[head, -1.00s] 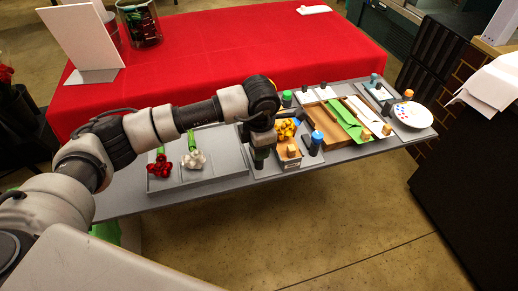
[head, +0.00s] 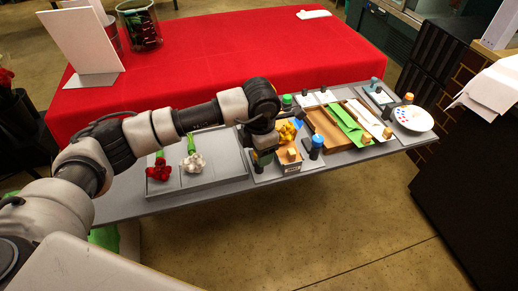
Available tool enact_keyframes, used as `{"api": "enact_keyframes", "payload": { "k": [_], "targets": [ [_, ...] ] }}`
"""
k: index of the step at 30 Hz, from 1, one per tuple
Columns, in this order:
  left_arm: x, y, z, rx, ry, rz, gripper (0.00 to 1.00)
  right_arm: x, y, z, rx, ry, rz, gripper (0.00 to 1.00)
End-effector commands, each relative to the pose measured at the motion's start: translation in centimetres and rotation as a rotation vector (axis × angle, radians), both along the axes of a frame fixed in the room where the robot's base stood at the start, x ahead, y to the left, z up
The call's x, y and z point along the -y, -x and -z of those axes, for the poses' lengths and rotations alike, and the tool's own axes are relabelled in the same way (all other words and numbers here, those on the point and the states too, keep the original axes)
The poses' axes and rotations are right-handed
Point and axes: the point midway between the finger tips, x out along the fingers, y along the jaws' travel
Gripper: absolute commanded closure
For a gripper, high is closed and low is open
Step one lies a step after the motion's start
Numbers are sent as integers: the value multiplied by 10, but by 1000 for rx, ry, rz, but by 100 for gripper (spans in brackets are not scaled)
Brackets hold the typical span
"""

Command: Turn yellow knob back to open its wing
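My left gripper (head: 263,158) points down at the left end of the station with the small knobs, just left of a tan block (head: 292,154) on a small orange-brown box. A small yellow patch shows at the gripper's lower left side, with green beside it. I cannot tell whether this is the yellow knob or whether the fingers are shut on it. Yellow flowers (head: 287,133) lie just right of the gripper. The yellow knob's wing cannot be made out; the wrist hides part of this area. My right gripper is not in view.
A blue-topped knob (head: 317,142) and a green-topped knob (head: 287,100) stand close by. A grey tray (head: 215,183) at left holds red flowers (head: 158,172) and white flowers (head: 194,163). A brown tray (head: 325,128) and a paint-dotted white plate (head: 413,119) are at right.

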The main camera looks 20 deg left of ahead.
Motion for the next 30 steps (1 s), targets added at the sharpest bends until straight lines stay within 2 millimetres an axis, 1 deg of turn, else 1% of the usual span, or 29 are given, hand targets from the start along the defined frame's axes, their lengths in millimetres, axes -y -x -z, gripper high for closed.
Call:
{"api": "enact_keyframes", "payload": {
  "k": [7,11,14,21,24,27,30],
  "targets": [
    [0,1,1,-2,-1,2,41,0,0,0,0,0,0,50],
    [1,0,-6,-1,1,2,41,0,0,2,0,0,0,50],
    [1,0,-20,2,1,2,41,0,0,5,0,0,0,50],
    [2,1,-69,3,1,1,41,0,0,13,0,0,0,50],
    [2,2,-86,2,1,2,41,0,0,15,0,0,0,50],
    [3,3,-98,0,0,1,41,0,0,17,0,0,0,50],
    [3,3,-105,0,0,0,41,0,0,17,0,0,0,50]
  ]
}}
